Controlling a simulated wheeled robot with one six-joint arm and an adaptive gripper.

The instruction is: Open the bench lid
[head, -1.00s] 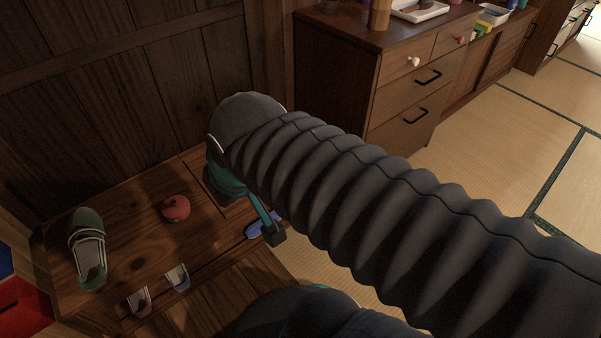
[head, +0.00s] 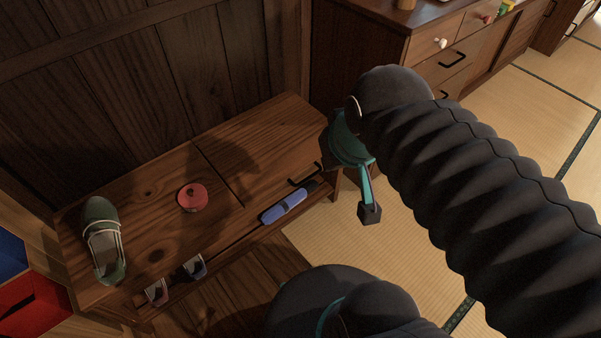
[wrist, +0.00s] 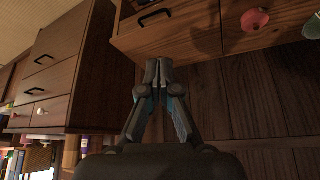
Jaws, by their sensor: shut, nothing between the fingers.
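The wooden bench (head: 150,225) stands against the dark plank wall. A seam crosses its top, and the lid (head: 265,135) right of the seam lies flat and closed. A black handle (head: 304,180) is at the lid's front edge; it also shows at the top of the wrist view (wrist: 155,16). My gripper (wrist: 158,68) is shut and empty, apart from the handle. In the head view it hangs right of the bench's right end, over the floor, partly hidden by my arm.
A red round object (head: 192,198) and a green shoe (head: 103,240) sit on the bench's left part. Blue footwear (head: 285,206) lies below the handle. A drawer cabinet (head: 440,65) stands behind right. Tatami (head: 345,235) is clear before the bench.

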